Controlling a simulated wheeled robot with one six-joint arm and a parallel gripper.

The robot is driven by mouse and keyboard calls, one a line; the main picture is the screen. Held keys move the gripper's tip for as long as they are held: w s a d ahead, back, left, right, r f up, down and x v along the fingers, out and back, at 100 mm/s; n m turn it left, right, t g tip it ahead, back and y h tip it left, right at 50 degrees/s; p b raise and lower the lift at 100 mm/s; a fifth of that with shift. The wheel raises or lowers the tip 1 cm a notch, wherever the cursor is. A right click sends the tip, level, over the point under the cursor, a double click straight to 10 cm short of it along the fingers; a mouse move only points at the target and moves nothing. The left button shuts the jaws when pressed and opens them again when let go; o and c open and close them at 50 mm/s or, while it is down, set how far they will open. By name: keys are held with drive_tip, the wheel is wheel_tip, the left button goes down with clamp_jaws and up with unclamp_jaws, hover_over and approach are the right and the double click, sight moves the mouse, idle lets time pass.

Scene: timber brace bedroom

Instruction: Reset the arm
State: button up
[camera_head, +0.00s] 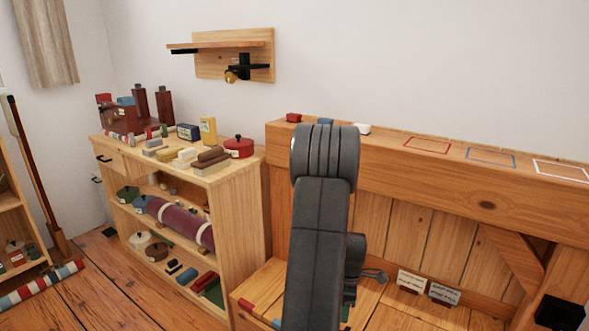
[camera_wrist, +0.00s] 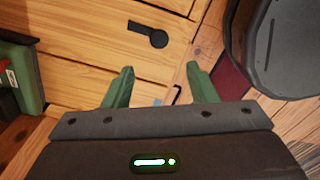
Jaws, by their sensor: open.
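My gripper (camera_wrist: 159,78) shows at the bottom of the wrist view. Its two green fingers stand wide apart with nothing between them. Wooden boards fill the view beyond the fingers, with a dark round-ended piece (camera_wrist: 148,33) on them. In the head view my dark grey arm rises through the middle, in front of the wooden bench. My gripper cannot be made out there, hidden by or merged with the arm.
A wooden shelf unit (camera_head: 236,209) full of jars, boxes and a purple roll stands left of my arm. A ledge (camera_head: 390,148) behind my arm carries small blocks and coloured outlines. Two small cards (camera_head: 411,281) stand on the bench at right. A wall shelf (camera_head: 235,43) hangs above.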

wheel_tip(320, 180, down, 13)
drive_tip(key=b, duration=0.3)
drive_tip(key=shift+r+b, duration=0.15)
drive_tip(key=shift+b, duration=0.2)
drive_tip(key=shift+w+r+m, duration=0.1)
drive_tip(key=shift+r+m, duration=0.2)
drive_tip(key=shift+m, duration=0.1)
drive_tip(key=shift+r+m, duration=0.1)
drive_tip(key=shift+m, duration=0.3)
drive_tip(key=m, duration=0.7)
drive_tip(key=shift+b, duration=0.3)
drive_tip(key=m, duration=0.4)
drive_tip(key=shift+m+b, duration=0.4)
drive_tip(key=m+b, duration=0.1)
drive_tip(key=m, duration=0.3)
drive_tip(key=shift+m, duration=0.3)
